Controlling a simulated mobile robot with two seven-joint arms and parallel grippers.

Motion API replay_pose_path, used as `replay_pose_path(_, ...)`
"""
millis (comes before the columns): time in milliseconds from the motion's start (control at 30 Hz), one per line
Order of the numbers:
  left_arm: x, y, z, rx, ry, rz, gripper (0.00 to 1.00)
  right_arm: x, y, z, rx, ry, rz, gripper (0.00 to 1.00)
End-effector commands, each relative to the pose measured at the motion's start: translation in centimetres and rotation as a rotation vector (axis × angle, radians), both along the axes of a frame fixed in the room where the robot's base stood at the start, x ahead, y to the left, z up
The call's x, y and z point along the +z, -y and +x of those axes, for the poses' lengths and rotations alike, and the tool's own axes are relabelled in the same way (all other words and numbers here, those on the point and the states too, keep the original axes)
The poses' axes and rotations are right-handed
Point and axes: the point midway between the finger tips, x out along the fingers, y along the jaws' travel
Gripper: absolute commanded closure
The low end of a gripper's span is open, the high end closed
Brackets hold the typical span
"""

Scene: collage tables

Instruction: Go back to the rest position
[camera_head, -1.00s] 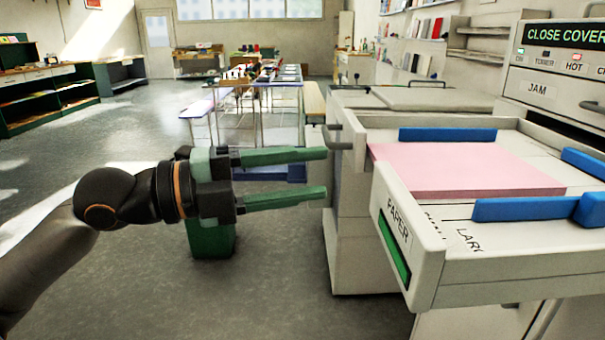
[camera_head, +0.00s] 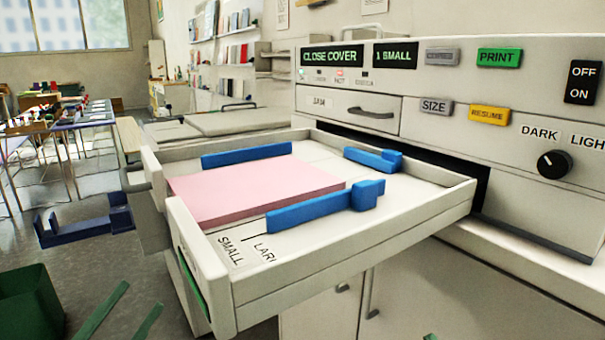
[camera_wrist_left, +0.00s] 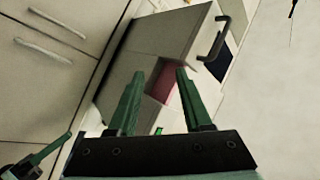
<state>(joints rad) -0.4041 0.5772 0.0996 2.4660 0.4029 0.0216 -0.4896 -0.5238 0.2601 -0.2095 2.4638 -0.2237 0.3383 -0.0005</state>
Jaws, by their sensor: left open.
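My left gripper (camera_head: 120,315) shows at the bottom left of the head view, its two green fingers apart and nothing between them. It is left of and lower in the picture than the pulled-out paper tray (camera_head: 340,274). In the left wrist view its fingers (camera_wrist_left: 155,97) are also spread and empty. The tray holds a flat pink paper stack (camera_head: 255,187) between blue guides (camera_head: 325,208). Part of my right gripper (camera_wrist_left: 42,155) appears at the lower left of the wrist view; its jaw state is unclear.
The copier's panel (camera_head: 450,85) stands behind the tray, its display reading "CLOSE COVER" and "1 SMALL". A green bin (camera_head: 28,305) and a blue holder (camera_head: 85,224) lie at the left. Work tables (camera_head: 65,125) stand farther back. Some floor is clear between them.

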Motion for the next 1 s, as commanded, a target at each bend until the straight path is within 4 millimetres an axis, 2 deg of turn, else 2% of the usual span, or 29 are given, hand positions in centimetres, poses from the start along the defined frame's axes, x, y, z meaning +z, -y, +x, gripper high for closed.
replay_pose_path(133,-1.2,3.4,-2.5,-0.075,0.026,-0.168,0.50,0.0,0.0,0.0,0.000,0.000,0.000,0.74)
replay_pose_path(367,-0.8,8.8,-6.6,-0.223,0.079,-0.349,0.50,0.0,0.0,0.0,0.000,0.000,0.000,0.74)
replay_pose_path(400,-0.2,8.6,-5.8,-0.206,0.029,-0.346,0.50,0.6,0.2,0.8,-0.011,-0.052,0.000,0.74)
replay_pose_path(467,-0.8,8.3,-4.7,-0.175,-0.047,-0.348,0.50,-0.1,0.4,1.8,-0.026,-0.132,0.000,0.74)
replay_pose_path(700,-4.9,7.2,-1.9,-0.050,-0.376,-0.373,0.50,-4.1,1.5,4.5,-0.091,-0.477,0.000,0.74)
replay_pose_path(867,-8.8,6.3,-2.0,0.048,-0.640,-0.390,0.50,-7.9,2.4,4.4,-0.136,-0.753,-0.001,0.74)
replay_pose_path(1000,-12.2,5.6,-3.8,0.131,-0.876,-0.400,0.50,-11.4,3.0,2.6,-0.172,-0.998,-0.001,0.74)
